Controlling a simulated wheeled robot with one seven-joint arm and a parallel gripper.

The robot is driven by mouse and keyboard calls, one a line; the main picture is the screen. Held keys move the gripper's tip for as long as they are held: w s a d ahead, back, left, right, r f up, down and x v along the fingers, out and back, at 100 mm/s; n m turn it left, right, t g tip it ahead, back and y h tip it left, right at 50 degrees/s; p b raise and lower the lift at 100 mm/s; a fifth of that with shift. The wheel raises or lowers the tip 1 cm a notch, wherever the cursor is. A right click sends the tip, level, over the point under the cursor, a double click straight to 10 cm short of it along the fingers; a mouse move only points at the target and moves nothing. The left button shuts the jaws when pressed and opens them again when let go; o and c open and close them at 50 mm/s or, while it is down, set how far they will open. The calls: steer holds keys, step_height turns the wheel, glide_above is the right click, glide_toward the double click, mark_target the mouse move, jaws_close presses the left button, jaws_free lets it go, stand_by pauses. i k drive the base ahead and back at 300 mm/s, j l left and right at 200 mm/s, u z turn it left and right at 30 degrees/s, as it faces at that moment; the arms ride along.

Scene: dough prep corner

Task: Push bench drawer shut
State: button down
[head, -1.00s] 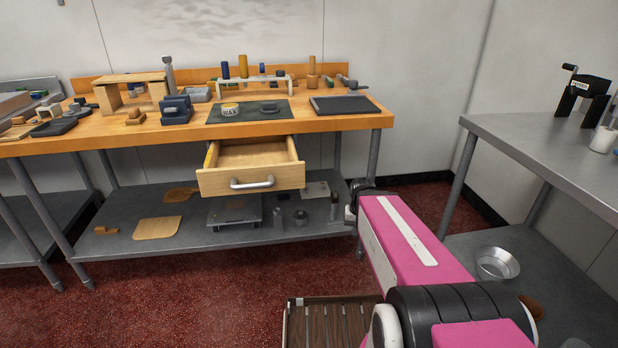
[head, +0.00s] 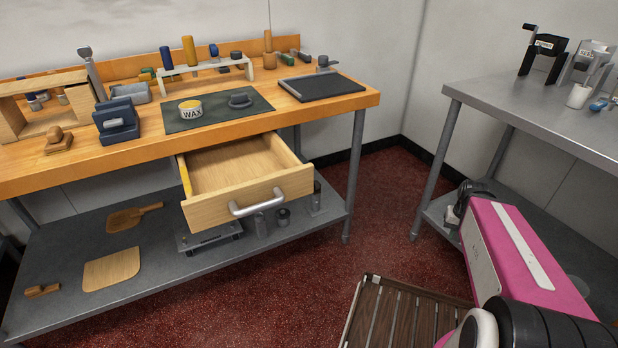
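The bench drawer (head: 236,205) is light wood with a curved metal handle (head: 257,202) on its front. It stands pulled out below the wooden bench top (head: 352,101), and its inside looks empty. My pink arm reaches in from the lower right, right of the drawer and well apart from it. Its far end shows only as a dark part beside the steel table; the gripper's fingers cannot be made out.
A wooden slatted rack (head: 405,315) stands on the floor between the bench and my arm. A steel table (head: 560,115) is at the right. The bench's grey lower shelf (head: 160,275) holds boards and tools. Red floor (head: 290,290) before the drawer is clear.

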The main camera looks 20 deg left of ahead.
mark_target(227, 182)
steer(key=k+j+z, duration=0.15)
steer(key=j+z, duration=0.3)
steer(key=k+j+z, duration=0.2)
steer(key=z, duration=0.25)
steer(key=k+j+z, duration=0.2)
steer(key=z, duration=0.3)
steer(key=k+j+z, duration=0.1)
steer(key=k+z, duration=0.15)
steer(key=k, duration=0.45)
steer(key=k+u, duration=0.2)
steer(key=u, duration=0.15)
steer(key=k+u, duration=0.35)
steer(key=k+j+u, duration=0.1)
steer(key=u, duration=0.25)
